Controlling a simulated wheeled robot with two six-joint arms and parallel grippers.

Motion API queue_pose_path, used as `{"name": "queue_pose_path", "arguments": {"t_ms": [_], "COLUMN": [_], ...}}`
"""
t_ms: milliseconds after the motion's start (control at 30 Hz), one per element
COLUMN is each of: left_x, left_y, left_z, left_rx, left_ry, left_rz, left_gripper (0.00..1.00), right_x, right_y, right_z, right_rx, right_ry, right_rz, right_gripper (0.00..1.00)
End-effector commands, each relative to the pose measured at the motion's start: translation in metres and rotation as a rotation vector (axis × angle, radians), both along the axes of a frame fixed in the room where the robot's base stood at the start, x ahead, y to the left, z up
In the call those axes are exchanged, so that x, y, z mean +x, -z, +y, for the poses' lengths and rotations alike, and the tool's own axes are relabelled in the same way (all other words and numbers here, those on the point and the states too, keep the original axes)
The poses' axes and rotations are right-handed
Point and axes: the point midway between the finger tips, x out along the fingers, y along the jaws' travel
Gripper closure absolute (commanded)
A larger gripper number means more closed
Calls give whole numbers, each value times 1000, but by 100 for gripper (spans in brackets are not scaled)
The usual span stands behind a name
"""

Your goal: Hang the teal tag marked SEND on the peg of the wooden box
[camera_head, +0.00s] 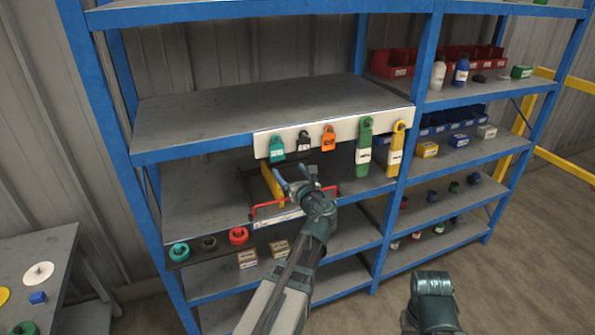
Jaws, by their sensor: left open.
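The teal tag (276,150) hangs at the left end of a white strip (290,136) on the shelf's front edge. Its lettering is too small to read. My left gripper (293,172) is open and empty, just below the teal and black tags, with its fingers pointing toward the shelf. It looks apart from the teal tag. I cannot make out a wooden box with a peg.
A black tag (304,142), an orange tag (328,138), a green tag (364,142) and a yellow tag (396,145) hang further right. A red-handled item (268,215) is below my gripper. The shelf board (240,108) above is bare.

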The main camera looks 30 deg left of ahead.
Motion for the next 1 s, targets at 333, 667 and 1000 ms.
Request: {"name": "queue_pose_path", "arguments": {"t_ms": [333, 667, 1000], "left_x": [25, 52, 64], "left_y": [3, 5, 6], "left_z": [27, 60, 75], "left_rx": [-3, -3, -3], "left_ry": [-2, -2, -1], "left_rz": [-2, -2, -2], "left_gripper": [10, 10, 10], "right_x": [0, 0, 0], "right_y": [3, 5, 6], "right_z": [0, 0, 0], "right_rx": [0, 0, 0], "right_ry": [0, 0, 0], "right_rz": [0, 0, 0], "right_gripper": [100, 100, 100]}}
